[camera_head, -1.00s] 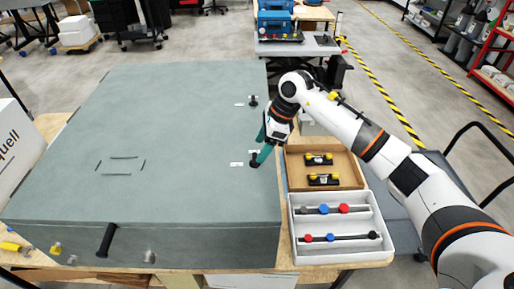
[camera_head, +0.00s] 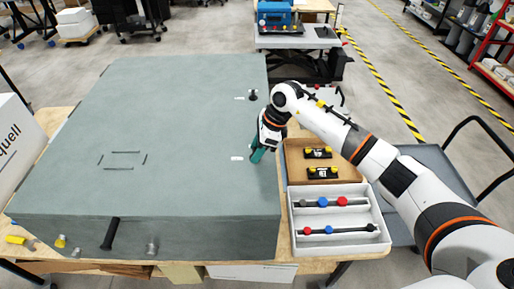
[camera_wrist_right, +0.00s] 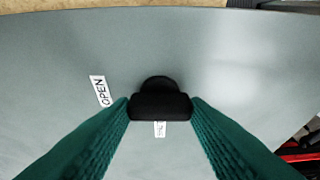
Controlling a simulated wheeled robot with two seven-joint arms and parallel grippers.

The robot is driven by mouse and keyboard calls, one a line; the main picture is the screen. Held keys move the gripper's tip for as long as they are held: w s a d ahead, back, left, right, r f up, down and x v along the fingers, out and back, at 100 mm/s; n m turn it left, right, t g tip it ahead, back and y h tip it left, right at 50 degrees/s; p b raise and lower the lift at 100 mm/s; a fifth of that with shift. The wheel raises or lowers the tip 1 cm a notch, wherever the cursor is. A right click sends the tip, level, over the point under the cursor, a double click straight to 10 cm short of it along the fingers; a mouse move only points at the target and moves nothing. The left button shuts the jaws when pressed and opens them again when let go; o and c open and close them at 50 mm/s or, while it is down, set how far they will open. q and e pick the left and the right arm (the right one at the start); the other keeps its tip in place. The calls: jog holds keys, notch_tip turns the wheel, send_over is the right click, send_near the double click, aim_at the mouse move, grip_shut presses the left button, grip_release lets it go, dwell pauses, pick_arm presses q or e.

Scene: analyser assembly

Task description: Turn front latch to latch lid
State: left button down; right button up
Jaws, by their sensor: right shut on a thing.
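The grey-green lid (camera_head: 165,130) is flat and closed-looking on a large box. In the right wrist view the black latch knob (camera_wrist_right: 160,100) sits on the lid between the teal fingers of my right gripper (camera_wrist_right: 160,108). The fingers are shut on its wide bar, which lies across the picture. An "OPEN" label (camera_wrist_right: 100,91) is to the left of the knob. A second label (camera_wrist_right: 160,129) shows below it, partly hidden. In the head view my right gripper (camera_head: 256,155) covers this latch near the lid's right edge. My left gripper is out of view.
A second black latch (camera_head: 252,95) stands farther back on the lid's right edge. A brown tray (camera_head: 290,165) with black-and-yellow parts and a white tray (camera_head: 295,225) with rods lie right of the box. A black handle (camera_head: 110,234) is on the box front.

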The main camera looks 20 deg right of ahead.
jog(key=m+b, duration=0.2)
jog(key=m+t+b, duration=0.1)
jog(key=m+b, duration=0.1)
jog(key=shift+s+f+t+h, duration=0.1)
jog(key=shift+f+t+h, duration=0.1)
jog(key=shift+t+h, duration=0.1)
jog(key=m+h+b, duration=0.1)
jog(key=m+b, duration=0.2)
jog(key=m+t+h+b, duration=0.1)
jog(key=m+b, duration=0.2)
jog(key=m+h+b, duration=0.1)
jog(key=m+b, duration=0.3)
jog(key=shift+s+a+t, duration=0.1)
jog(key=shift+a+t, duration=0.2)
jog(key=shift+t, duration=0.1)
jog(key=m+h+b, duration=0.1)
jog(key=m+b, duration=0.1)
jog(key=shift+r+m, duration=0.1)
jog(key=shift+m, duration=0.3)
jog(key=shift+r+m+h+b, duration=0.15)
jog(key=shift+m+h+b, duration=0.25)
jog(key=shift+m+b, duration=0.25)
jog(key=o, duration=1)
